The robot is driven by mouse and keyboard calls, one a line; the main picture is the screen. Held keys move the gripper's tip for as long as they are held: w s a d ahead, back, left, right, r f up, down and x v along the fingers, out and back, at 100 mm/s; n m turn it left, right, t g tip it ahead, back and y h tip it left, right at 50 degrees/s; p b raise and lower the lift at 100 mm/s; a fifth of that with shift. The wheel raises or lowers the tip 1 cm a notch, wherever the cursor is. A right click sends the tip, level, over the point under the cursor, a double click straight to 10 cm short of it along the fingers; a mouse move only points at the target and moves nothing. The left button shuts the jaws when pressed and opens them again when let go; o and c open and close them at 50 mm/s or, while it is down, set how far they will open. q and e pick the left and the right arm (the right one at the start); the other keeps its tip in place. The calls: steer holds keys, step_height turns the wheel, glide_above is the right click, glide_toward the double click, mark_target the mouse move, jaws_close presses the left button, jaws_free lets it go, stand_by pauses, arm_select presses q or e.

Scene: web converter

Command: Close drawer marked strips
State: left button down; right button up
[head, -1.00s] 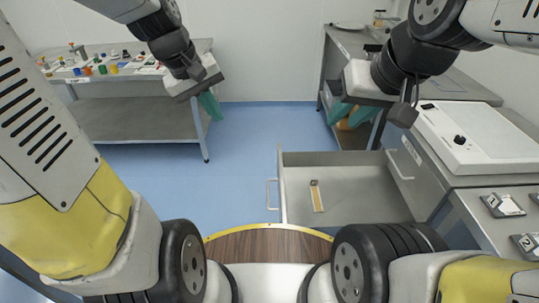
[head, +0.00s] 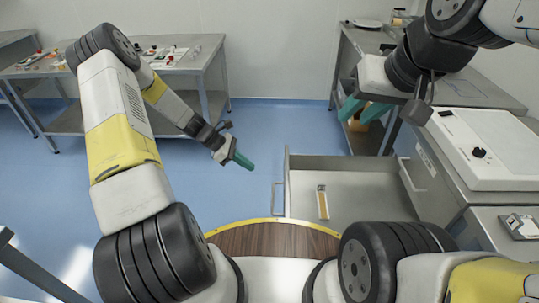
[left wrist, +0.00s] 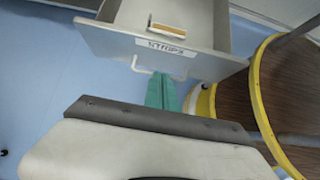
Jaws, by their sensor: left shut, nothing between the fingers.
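The drawer (head: 370,206) is pulled out from the grey cabinet on the right, its front panel facing left. In the left wrist view its front (left wrist: 170,52) carries a label reading "STRIPS" (left wrist: 167,47) and a bar handle (left wrist: 142,68). A small tan strip (head: 323,203) lies inside. My left gripper (head: 243,161) has its green fingers together and empty, just left of the drawer front. In the left wrist view the fingers (left wrist: 161,88) are close to the handle; I cannot tell whether they touch. My right gripper (head: 363,108) hangs behind the drawer with its green fingers apart.
My round wooden base top (head: 275,238) with a yellow rim lies just in front of the drawer. A white device (head: 490,148) sits on the cabinet at the right. A table (head: 195,62) with small items stands at the back left. The blue floor left of the drawer is clear.

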arm_select(q)
steer(key=d+r+x, duration=0.2)
steer(key=x, duration=1)
steer(key=shift+d+f, duration=0.15)
steer(key=shift+d, duration=0.1)
